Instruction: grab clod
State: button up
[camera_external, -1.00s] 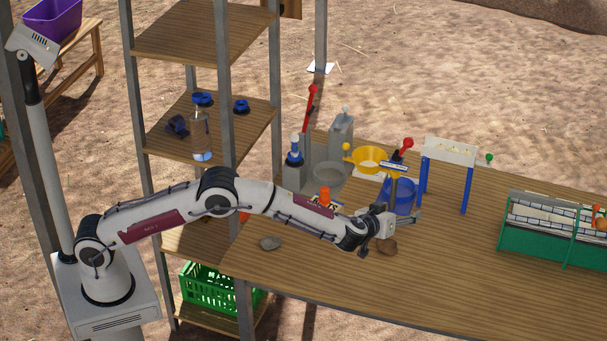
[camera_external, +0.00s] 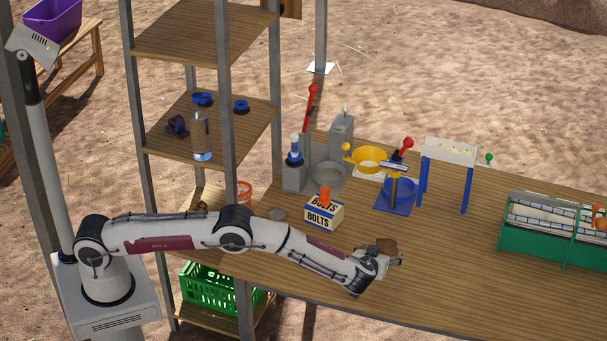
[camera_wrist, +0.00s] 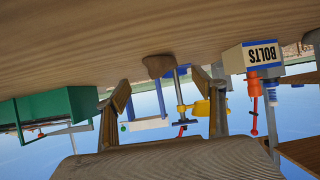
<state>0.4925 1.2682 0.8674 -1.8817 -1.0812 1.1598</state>
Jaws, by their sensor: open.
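A brown clod (camera_external: 385,244) lies on the wooden table, just behind my gripper (camera_external: 394,258) in the external view, which hides its lower part. In the wrist view, which is upside down, the clod (camera_wrist: 158,65) rests on the table between the lines of my two fingers. My gripper (camera_wrist: 170,92) is open and empty there, low and level with the tabletop. The clod appears beyond the fingertips; I cannot tell how wide the gap is.
A green rack (camera_external: 550,235) is right. Table between is clear.

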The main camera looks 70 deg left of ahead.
aim_at(385, 247)
jog(key=shift+x, duration=1.35)
jog(key=shift+x, duration=2.6)
jog(key=shift+r, duration=0.15)
jog(key=c, duration=1.4)
